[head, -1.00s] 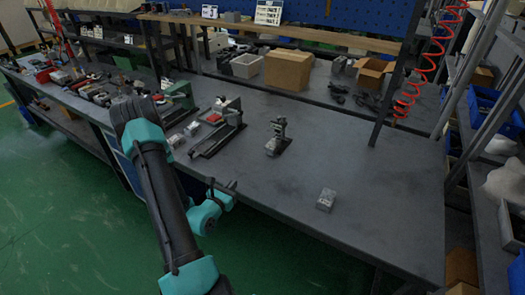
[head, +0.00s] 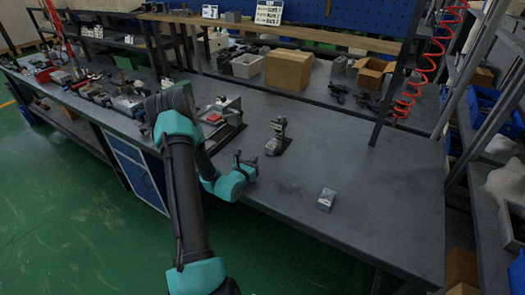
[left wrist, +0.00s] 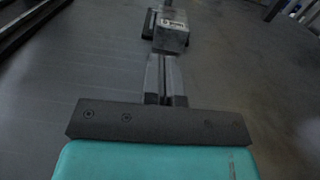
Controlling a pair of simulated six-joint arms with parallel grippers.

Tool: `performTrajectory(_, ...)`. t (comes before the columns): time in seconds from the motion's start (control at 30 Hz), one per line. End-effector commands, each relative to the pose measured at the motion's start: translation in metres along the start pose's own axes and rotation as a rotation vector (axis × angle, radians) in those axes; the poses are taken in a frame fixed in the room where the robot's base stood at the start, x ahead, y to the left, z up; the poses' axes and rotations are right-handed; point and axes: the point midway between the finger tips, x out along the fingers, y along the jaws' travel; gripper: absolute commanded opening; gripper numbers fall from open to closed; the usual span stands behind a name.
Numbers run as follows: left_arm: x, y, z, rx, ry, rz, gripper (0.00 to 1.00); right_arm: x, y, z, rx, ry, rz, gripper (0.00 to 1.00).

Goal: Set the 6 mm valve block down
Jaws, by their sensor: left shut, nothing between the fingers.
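A small grey-white block (head: 326,199) sits alone on the grey workbench (head: 385,185) near its front right; no size marking is readable. Another grey block (head: 273,146) is at a small upright fixture (head: 279,127) in the middle of the bench. In the left wrist view a grey block with a white label (left wrist: 171,36) lies ahead of the fingers; the label is too blurred to read. My left gripper (head: 246,159) is over the bench's front edge, left of the fixture. Its fingers (left wrist: 163,72) are shut and empty. My right gripper is not in view.
A long fixture with a red part (head: 214,117) stands behind my left arm. Cardboard boxes (head: 288,70) and a grey bin (head: 247,66) stand at the back. A dark upright post (head: 394,90) rises at the back right. The bench's right part is mostly clear.

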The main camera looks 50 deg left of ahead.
Motion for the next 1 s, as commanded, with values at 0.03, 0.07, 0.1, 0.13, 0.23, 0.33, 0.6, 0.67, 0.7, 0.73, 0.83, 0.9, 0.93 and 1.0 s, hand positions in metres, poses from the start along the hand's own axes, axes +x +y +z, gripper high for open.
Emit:
performTrajectory(0.03,0.009,-0.001,0.001,0.002,-0.003,-0.002,0.0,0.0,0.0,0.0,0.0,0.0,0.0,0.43)
performTrajectory(0.07,0.015,-0.001,0.001,0.002,-0.003,-0.002,0.0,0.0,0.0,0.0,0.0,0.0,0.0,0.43)
performTrajectory(0.1,0.021,-0.001,0.001,0.002,-0.003,-0.002,0.0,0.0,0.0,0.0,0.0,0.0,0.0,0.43)
performTrajectory(0.13,0.026,-0.001,0.001,0.002,-0.003,-0.002,0.0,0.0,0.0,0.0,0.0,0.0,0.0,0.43)
performTrajectory(0.23,0.043,-0.001,0.0,0.001,-0.003,-0.002,0.0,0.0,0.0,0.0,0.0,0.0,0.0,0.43)
performTrajectory(0.33,0.058,-0.001,0.0,0.001,-0.002,-0.001,0.0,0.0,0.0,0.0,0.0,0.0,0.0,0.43)
performTrajectory(0.6,0.078,0.0,0.0,0.0,-0.001,-0.001,0.0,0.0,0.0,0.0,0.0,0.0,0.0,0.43)
performTrajectory(0.67,0.079,0.0,0.0,0.0,-0.001,0.0,0.0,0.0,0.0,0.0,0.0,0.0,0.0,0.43)
performTrajectory(0.7,0.079,0.0,0.0,0.0,0.0,0.0,0.0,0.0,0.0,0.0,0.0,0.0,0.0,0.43)
performTrajectory(0.73,0.079,0.0,0.0,0.0,0.0,0.0,0.0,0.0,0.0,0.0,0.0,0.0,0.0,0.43)
performTrajectory(0.83,0.078,0.0,0.0,0.0,0.0,0.0,0.0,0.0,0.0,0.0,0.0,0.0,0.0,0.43)
performTrajectory(0.9,0.079,0.0,0.0,0.0,0.0,0.0,0.0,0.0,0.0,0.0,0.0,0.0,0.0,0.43)
performTrajectory(0.93,0.079,0.0,0.0,0.0,0.0,0.0,0.0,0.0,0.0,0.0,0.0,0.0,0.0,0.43)
performTrajectory(1.0,0.082,0.0,0.0,0.001,-0.001,-0.001,0.0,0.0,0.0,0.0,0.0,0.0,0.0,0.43)
